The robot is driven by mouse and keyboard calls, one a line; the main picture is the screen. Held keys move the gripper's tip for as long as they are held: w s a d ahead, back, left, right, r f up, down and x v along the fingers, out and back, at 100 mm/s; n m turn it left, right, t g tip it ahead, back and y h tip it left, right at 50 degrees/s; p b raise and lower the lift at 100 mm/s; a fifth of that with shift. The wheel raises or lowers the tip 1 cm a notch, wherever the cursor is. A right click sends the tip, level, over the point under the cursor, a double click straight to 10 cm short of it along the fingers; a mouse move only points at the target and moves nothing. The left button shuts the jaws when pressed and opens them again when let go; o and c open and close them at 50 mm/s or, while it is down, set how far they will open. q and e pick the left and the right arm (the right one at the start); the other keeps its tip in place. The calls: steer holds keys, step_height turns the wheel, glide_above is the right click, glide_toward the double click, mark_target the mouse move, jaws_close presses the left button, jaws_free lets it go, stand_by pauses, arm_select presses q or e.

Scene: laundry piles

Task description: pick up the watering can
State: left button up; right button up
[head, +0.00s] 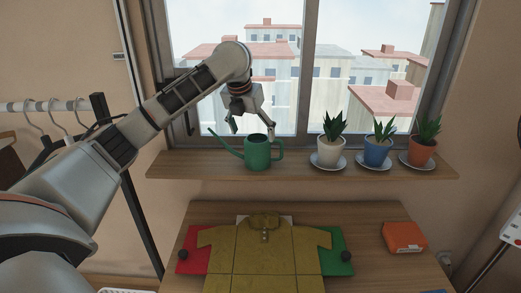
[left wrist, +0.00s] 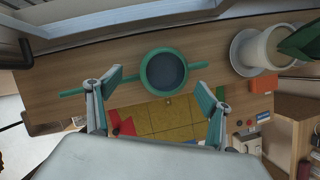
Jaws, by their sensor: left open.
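The green watering can (head: 257,153) stands upright on the wooden window shelf, its spout pointing left and its handle on the right. My left gripper (head: 252,126) is open above it, with its fingers pointing down. In the left wrist view the can (left wrist: 166,72) shows from above, its round dark opening beyond and between the two spread fingers of my gripper (left wrist: 157,90). The fingers look apart from the can; the exact gap is hard to tell. My right gripper is not in view.
Potted plants in white (head: 331,149), blue (head: 377,151) and orange (head: 421,149) pots stand on saucers along the shelf (head: 200,165) to the right. The window is close behind. Below, a table (head: 375,215) holds a yellow shirt (head: 264,250) and an orange box (head: 403,237).

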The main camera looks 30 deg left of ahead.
mark_target(257, 148)
arm_select(q)
steer(key=shift+x, duration=1.15)
steer(key=f, duration=0.2)
steer(key=w+f, duration=0.1)
steer(key=f, duration=0.1)
steer(key=shift+d+f, duration=0.15)
steer(key=shift+d, duration=0.2)
steer(key=shift+w+a+f, duration=0.1)
steer(key=shift+w+f, duration=0.1)
steer(key=shift+f, duration=0.15)
steer(key=c, duration=1.5)
